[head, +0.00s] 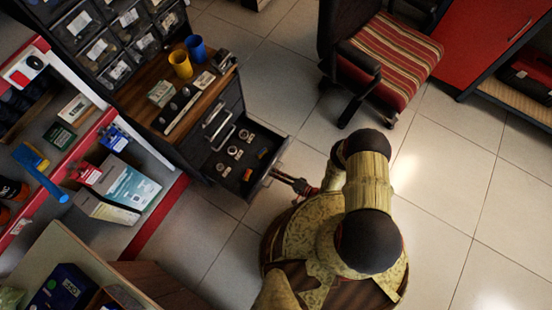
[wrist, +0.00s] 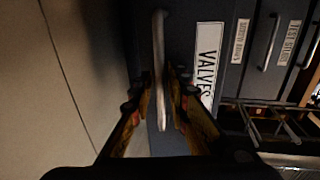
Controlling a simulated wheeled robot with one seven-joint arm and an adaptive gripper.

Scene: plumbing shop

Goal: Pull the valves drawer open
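The valves drawer (head: 238,160) stands pulled out from the dark cabinet in the head view, with several small round metal fittings and an orange piece inside. In the wrist view its front carries a white VALVES label (wrist: 207,62) turned sideways. Its pale bar handle (wrist: 159,60) runs between the fingers of my gripper (wrist: 161,88), which look closed around it; the exact contact is dark. In the head view my gripper (head: 284,180) is at the drawer's front, with its fingertips partly hard to make out.
Shut drawers with bar handles (wrist: 270,45) sit above the valves drawer. The cabinet's wooden top (head: 186,92) holds yellow and blue cups. A striped chair (head: 398,55) stands at upper right. A red-edged shelf (head: 95,140) is at left. Tiled floor is free right of the drawer.

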